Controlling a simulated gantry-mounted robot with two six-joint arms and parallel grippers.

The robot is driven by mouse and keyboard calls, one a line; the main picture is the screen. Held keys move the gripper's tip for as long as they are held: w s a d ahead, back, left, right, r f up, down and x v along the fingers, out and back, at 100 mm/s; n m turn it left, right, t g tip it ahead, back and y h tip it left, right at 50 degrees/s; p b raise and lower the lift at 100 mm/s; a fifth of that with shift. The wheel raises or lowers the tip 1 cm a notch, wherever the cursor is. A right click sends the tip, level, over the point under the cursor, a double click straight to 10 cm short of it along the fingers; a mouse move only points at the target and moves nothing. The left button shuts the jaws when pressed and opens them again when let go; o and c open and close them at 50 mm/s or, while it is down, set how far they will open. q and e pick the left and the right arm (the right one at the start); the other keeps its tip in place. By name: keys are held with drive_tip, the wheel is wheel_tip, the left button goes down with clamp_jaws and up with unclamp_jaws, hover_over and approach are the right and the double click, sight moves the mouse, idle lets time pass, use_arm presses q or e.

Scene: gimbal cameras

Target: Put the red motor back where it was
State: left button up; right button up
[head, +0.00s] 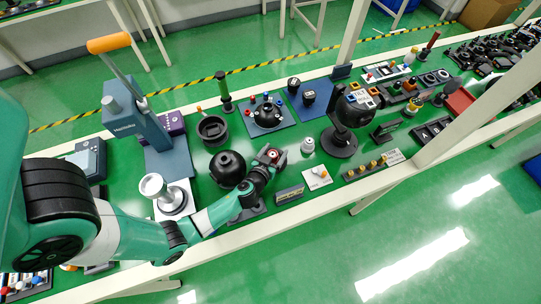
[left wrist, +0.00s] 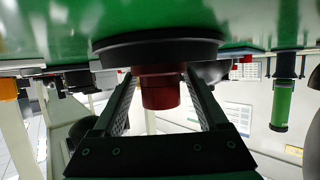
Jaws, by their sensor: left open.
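The red motor (left wrist: 160,92) shows in the left wrist view as a dark red cylinder on a round black base (left wrist: 158,50). My left gripper (left wrist: 161,102) is open, with one finger on each side of the motor. I cannot tell whether the fingers touch it. In the head view my left gripper (head: 271,156) is low over the green table, and a small red part of the motor (head: 273,152) shows between its fingers. The motor's base is mostly hidden there. My right gripper is in neither view.
A black sphere (head: 227,168) stands close left of the gripper. A small white-grey knob (head: 308,145) and a black fan-like device (head: 349,112) stand to the right. A grey block (head: 289,194) and white plate (head: 317,178) lie near the front edge.

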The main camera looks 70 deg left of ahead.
use_arm(q)
drive_tip(key=shift+s+d+r+p, duration=0.2)
drive_tip(key=shift+s+d+p, duration=0.2)
drive_tip(key=shift+p, duration=0.3)
drive_tip(key=v, duration=0.5)
drive_tip(key=p+v, duration=0.1)
drive_tip(key=v, duration=0.5)
drive_tip(key=shift+w+r, duration=0.1)
drive_tip(key=shift+r, duration=0.15)
